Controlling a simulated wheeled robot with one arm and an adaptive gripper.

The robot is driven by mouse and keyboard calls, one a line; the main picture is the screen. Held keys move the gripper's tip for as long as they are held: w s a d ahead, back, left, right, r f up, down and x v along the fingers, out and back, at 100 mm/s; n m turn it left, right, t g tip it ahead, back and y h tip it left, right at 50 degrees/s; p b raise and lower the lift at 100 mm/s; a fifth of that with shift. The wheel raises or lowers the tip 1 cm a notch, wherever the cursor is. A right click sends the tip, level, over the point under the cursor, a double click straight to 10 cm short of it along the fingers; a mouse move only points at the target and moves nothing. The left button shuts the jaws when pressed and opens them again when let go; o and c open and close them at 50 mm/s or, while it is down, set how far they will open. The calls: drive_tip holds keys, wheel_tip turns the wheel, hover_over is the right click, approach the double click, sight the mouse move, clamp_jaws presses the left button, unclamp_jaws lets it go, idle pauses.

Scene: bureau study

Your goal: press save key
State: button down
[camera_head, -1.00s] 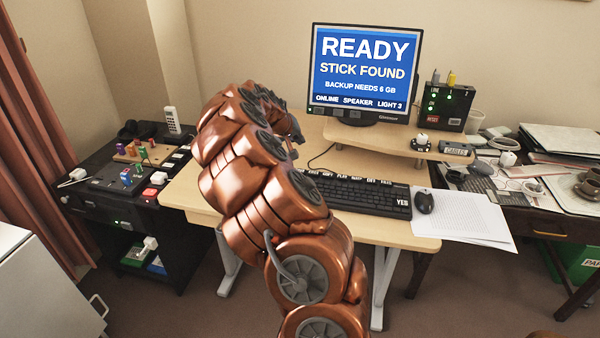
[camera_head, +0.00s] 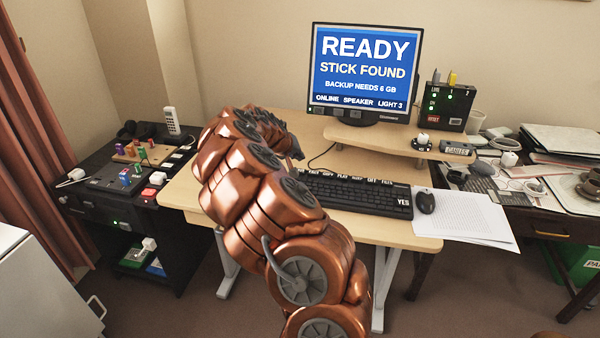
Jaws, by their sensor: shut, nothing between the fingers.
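The black keyboard (camera_head: 365,195) lies on the light wood desk, below the monitor. Small white labels run along its back edge, and a key marked YES (camera_head: 403,203) is at its right end. I cannot make out a save label; the keyboard's left end is hidden behind my copper arm. My gripper (camera_head: 297,153) is the dark tip at the far end of the arm, partly hidden, just beyond the keyboard's back left corner. It looks shut and empty. I cannot tell whether it touches anything. The monitor (camera_head: 366,72) reads READY, STICK FOUND, BACKUP NEEDS 6 GB.
A mouse (camera_head: 425,202) and paper sheets (camera_head: 468,222) lie right of the keyboard. A raised shelf (camera_head: 385,140) carries the monitor and small devices. A dark side table (camera_head: 90,205) with gadgets stands left.

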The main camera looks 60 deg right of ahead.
drive_tip(key=shift+f+b, duration=0.5)
drive_tip(key=shift+f, duration=0.75)
drive_tip(key=shift+f, duration=0.1)
idle(0.4)
drive_tip(key=shift+f+b, duration=0.35)
drive_tip(key=shift+b, duration=0.15)
drive_tip(key=shift+f+b, duration=0.4)
drive_tip(key=shift+b, duration=0.05)
idle(0.7)
idle(0.4)
drive_tip(key=shift+r, duration=0.9)
drive_tip(key=shift+r+p, duration=0.85)
drive_tip(key=shift+r, duration=1.6)
drive_tip(key=shift+a, duration=0.1)
